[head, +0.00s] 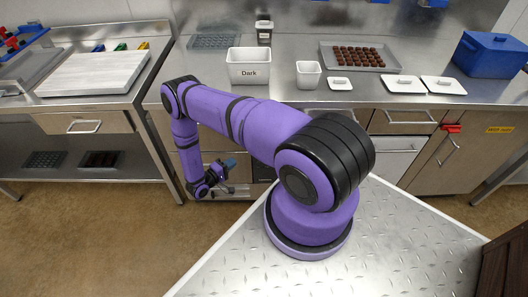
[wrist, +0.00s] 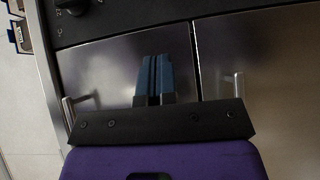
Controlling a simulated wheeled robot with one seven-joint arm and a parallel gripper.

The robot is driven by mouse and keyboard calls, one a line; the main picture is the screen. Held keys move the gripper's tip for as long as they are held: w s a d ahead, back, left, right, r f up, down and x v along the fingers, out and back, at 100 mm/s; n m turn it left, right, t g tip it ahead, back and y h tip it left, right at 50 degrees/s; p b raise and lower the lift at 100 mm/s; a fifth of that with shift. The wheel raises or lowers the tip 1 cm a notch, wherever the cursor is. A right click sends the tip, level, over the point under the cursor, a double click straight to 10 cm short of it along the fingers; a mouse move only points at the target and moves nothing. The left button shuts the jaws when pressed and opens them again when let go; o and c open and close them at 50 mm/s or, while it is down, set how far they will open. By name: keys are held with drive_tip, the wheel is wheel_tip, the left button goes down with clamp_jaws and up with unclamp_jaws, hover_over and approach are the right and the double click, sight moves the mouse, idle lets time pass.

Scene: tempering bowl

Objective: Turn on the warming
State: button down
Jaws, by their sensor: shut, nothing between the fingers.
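A dark control knob (wrist: 72,6) shows at the top left of the wrist view, on a black panel (wrist: 140,18) with small pale marks beside it. The knob is partly cut off by the frame edge, and its setting cannot be read. My gripper (wrist: 156,62) is shut and empty, its blue fingers together. The fingertips are below and to the right of the knob, in front of a steel front, apart from the knob. In the head view my gripper (head: 231,163) is low before the counter's cabinets, and the knob is not visible there.
Steel fronts with bar handles (wrist: 238,86) flank my gripper. On the counter stand a white tub labelled Dark (head: 248,72), a small white container (head: 308,75), a tray of chocolates (head: 330,62), white lids (head: 404,84) and a blue box (head: 488,55). Open floor lies left.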

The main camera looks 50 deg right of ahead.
drive_tip(key=shift+s+d+f, duration=0.2)
drive_tip(key=shift+s, duration=0.25)
drive_tip(key=shift+d, duration=0.1)
drive_tip(key=s+d, duration=0.3)
drive_tip(key=d, duration=0.9)
drive_tip(key=shift+s+d, duration=0.2)
drive_tip(key=shift+s, duration=0.2)
